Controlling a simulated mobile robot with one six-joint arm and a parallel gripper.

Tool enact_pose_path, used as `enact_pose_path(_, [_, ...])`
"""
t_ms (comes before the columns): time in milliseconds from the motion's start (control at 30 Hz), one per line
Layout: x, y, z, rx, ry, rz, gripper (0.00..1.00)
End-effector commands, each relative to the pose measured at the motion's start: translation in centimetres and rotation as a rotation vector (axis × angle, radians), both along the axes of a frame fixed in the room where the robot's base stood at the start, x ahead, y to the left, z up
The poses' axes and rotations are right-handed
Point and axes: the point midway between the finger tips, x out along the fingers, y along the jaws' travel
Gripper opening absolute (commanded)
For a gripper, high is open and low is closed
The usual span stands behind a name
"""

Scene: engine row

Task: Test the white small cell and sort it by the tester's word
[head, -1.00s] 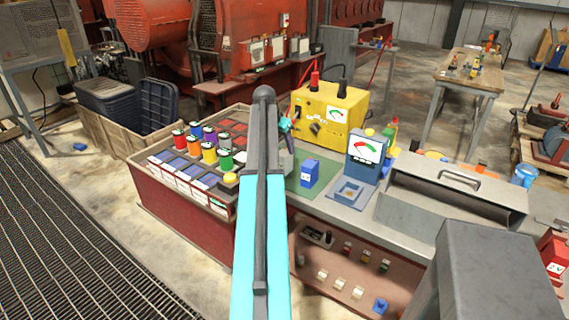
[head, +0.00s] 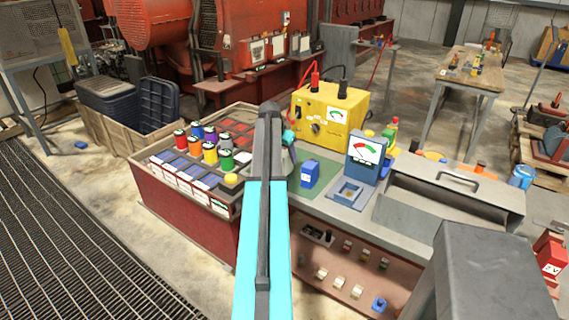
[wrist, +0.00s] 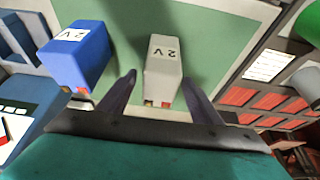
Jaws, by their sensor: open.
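The white small cell (wrist: 163,66) is a pale block marked "2 V" on the green mat (wrist: 215,70) in the wrist view. My gripper (wrist: 159,80) is open, with one finger on each side of the cell's near end; I cannot tell whether they touch it. In the head view my arm hides the white cell. A blue cell (wrist: 76,52), also marked "2 V", stands to its left, and shows on the mat in the head view (head: 309,174). The blue tester (head: 366,153) with a red-green dial stands right of it, its square cradle (head: 349,193) in front.
A sorting rack (head: 159,158) with colored cylindrical cells and red and blue compartments lies left of my arm. A yellow meter box (head: 330,112) stands behind the mat. A grey metal box (head: 450,190) is at right.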

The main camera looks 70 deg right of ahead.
Motion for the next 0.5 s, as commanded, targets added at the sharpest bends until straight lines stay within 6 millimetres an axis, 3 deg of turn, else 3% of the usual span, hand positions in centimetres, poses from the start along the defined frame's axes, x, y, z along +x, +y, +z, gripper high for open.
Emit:
enact_pose_path(400, [-0.05,-0.01,0.01,0.000,0.000,0.000,0.59])
enact_pose_path(500, [-0.06,0.00,0.02,0.000,0.001,0.000,0.45])
